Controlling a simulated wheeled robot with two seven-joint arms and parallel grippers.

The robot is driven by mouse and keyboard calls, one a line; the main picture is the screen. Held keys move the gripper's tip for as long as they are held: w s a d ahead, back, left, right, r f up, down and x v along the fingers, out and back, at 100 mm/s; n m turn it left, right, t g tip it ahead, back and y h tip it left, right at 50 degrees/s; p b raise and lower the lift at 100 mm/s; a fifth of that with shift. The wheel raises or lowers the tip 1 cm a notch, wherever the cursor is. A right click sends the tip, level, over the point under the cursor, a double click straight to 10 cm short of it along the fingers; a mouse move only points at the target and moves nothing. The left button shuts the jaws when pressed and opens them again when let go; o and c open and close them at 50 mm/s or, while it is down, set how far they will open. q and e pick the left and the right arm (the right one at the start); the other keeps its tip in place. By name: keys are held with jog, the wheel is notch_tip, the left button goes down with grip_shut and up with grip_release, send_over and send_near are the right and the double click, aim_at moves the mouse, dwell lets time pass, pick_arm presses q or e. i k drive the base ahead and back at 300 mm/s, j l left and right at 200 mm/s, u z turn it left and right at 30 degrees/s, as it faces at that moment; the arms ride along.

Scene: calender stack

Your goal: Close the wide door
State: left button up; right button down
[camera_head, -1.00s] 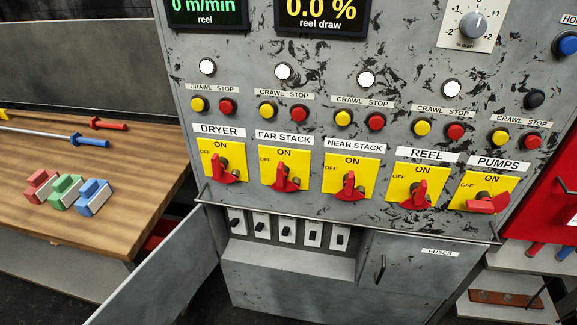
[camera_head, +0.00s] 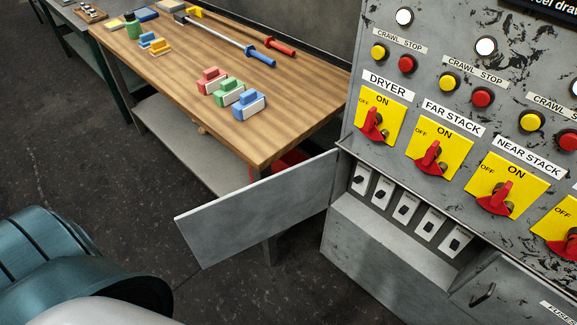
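The wide door (camera_head: 262,208) is a flat grey panel in the head view. It stands open, swung out to the left from the left edge of the grey control cabinet's lower opening (camera_head: 385,245). Inside the opening is a row of several white switches (camera_head: 406,207) with black levers. A smaller door with a dark handle (camera_head: 483,294) and a FUSES label is to the right of the opening and looks shut. Neither of my grippers is in view.
A wooden workbench (camera_head: 185,85) with colored blocks (camera_head: 230,92) and long-handled tools stands behind the door, to the left. Red rotary switches (camera_head: 430,157) line the cabinet above the opening. A teal rounded object (camera_head: 70,265) fills the lower left. Dark floor (camera_head: 75,150) is clear at left.

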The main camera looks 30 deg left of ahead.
aim_at(215, 231)
jog(key=j+z, duration=0.1)
jog(key=z, duration=0.25)
jog(key=j+z, duration=0.15)
jog(key=z, duration=0.15)
jog(key=k+j+z, duration=0.2)
jog(key=j+z, duration=0.2)
jog(key=j, duration=0.25)
jog(key=k+j+z, duration=0.15)
jog(key=j, duration=0.15)
jog(key=k+j, duration=0.25)
jog(key=j, duration=0.3)
jog(key=k+j+z, duration=0.15)
jog(key=k+j, duration=0.15)
jog(key=j, duration=0.2)
jog(key=k+j, duration=0.25)
jog(key=j, duration=0.25)
jog(key=k+j+z, duration=0.1)
jog(key=k+j, duration=0.2)
jog(key=j, duration=0.2)
jog(key=k+j, duration=0.3)
jog(key=j, duration=0.15)
jog(key=j+z, duration=0.05)
